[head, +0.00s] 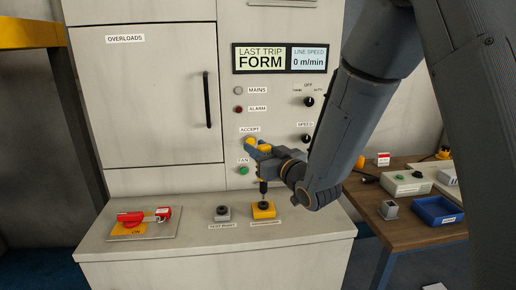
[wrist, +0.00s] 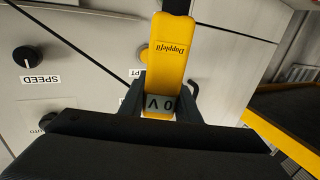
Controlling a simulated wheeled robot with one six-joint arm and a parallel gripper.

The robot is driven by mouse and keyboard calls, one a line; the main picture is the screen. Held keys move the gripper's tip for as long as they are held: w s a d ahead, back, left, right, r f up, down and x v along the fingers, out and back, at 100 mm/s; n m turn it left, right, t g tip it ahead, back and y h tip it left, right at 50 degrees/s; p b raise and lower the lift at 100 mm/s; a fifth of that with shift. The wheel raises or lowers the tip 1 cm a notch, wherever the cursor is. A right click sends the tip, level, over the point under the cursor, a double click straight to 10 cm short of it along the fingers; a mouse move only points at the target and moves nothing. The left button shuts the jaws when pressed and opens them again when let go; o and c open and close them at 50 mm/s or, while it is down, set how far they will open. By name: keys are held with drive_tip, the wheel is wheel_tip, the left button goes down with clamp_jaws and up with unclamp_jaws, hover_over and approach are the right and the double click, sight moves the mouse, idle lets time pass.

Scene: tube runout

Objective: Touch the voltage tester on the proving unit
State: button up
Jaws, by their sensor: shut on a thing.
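The voltage tester, yellow with a black end, is in my gripper. In the wrist view the tester (wrist: 172,65) sits between the two dark fingers, and its small display reads 0 V. In the head view the yellow tester (head: 251,142) shows at my gripper (head: 266,156), in front of the cabinet panel. A thin dark tip (head: 263,187) points down above a small yellow box with a black top (head: 263,211) on the cabinet ledge. This box looks like the proving unit; its label is too small to read. I cannot tell whether the tip touches it.
A wooden bench (head: 408,235) at right holds a blue tray (head: 437,210) and several devices.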

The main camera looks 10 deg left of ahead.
drive_tip(key=shift+f+b, duration=1.05)
drive_tip(key=shift+f, duration=0.25)
drive_tip(key=shift+r, duration=0.15)
idle(0.7)
drive_tip(key=shift+r+p, duration=1.8)
drive_tip(key=shift+r, duration=1.1)
